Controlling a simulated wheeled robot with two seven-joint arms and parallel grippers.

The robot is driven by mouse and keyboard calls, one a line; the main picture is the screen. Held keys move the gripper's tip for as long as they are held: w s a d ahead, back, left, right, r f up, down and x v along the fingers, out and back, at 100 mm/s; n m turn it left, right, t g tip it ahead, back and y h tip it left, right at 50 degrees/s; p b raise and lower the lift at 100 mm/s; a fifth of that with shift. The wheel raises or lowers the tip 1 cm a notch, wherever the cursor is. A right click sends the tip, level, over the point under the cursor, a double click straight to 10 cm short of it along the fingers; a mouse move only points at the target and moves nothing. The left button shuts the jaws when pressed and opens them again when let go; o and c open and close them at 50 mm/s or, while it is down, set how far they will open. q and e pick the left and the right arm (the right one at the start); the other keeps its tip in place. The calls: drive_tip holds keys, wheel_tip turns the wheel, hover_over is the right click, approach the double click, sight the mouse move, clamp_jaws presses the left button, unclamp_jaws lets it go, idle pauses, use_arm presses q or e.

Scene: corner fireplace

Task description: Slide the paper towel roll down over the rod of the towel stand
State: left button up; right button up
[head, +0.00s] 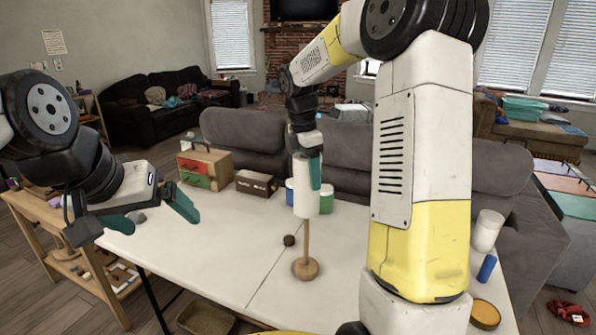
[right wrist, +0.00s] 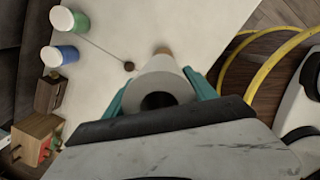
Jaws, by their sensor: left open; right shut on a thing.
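The white paper towel roll (head: 303,203) is upright above the table, and my right gripper (head: 307,178) is shut on its sides. In the right wrist view I look down on the roll (right wrist: 178,86) between the teal fingers (right wrist: 160,92); its core looks dark. The wooden towel stand (head: 305,268) stands on the table below, its rod (head: 306,238) rising to the roll's lower end. The rod's top is hidden, so I cannot tell whether it is inside the roll. My left gripper (head: 150,212) is open and empty at the table's left edge.
On the white table (head: 215,245) are a small dark ball (head: 289,240), blue and green containers behind the roll, a drawer box (head: 197,170) and a brown box (head: 255,183). A white cylinder (head: 487,230) and a blue one (head: 487,268) stand at the right. The table's front left is clear.

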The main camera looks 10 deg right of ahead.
drive_tip(key=shift+s+f, duration=0.25)
drive_tip(key=shift+f, duration=0.55)
wheel_tip(320, 180, down, 18)
drive_tip(key=shift+r, duration=0.25)
drive_tip(key=shift+f, duration=0.65)
idle(1.2)
drive_tip(key=o, duration=1.1)
wheel_tip(320, 180, up, 11)
drive_tip(key=a, duration=0.1)
drive_tip(key=shift+a, duration=0.15)
drive_tip(key=shift+s, duration=0.1)
idle(0.3)
